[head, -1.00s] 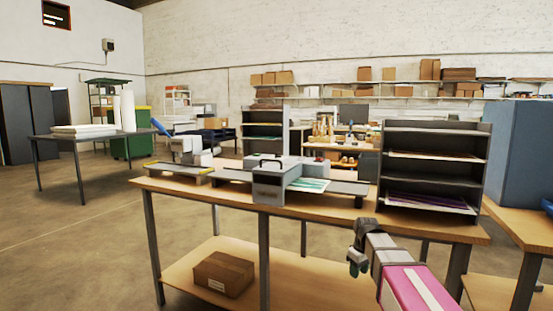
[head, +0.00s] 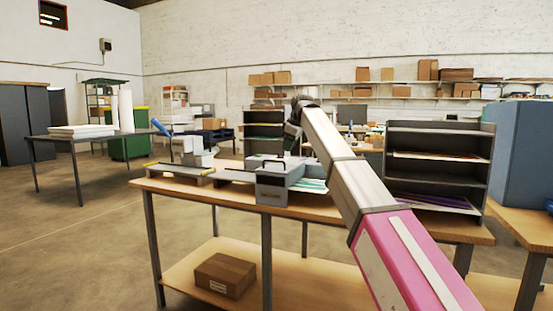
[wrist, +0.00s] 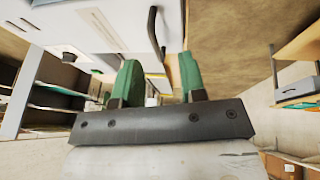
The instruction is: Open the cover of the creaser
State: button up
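The creaser (head: 283,183) looks to be the grey box-shaped machine on the workbench, with a dark handle (head: 271,163) on its top. Its cover appears down. My gripper (head: 291,134) is raised above and slightly right of the machine in the head view, pointing down. In the wrist view my gripper (wrist: 158,68) has its two green fingers apart with nothing between them. The dark curved handle (wrist: 155,32) shows beyond the fingertips, between their lines and apart from them, on the pale machine body (wrist: 100,25).
The workbench (head: 230,195) carries a conveyor-like strip (head: 180,170) at left and a dark shelf rack (head: 437,160) at right. Coloured sheets (head: 313,185) lie beside the machine. A cardboard box (head: 225,275) sits on the lower shelf. Floor at left is open.

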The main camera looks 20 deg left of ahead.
aim_at(282, 162)
jog(key=w+a+f, duration=0.1)
jog(key=a+f, duration=0.1)
jog(key=w+a+f, duration=0.1)
jog(key=f, duration=0.1)
jog(key=w+a+f, duration=0.1)
jog(key=a+f, duration=0.1)
jog(key=shift+a+f, duration=0.15)
jog(key=shift+a, duration=0.2)
dwell(0.4)
grip_shut()
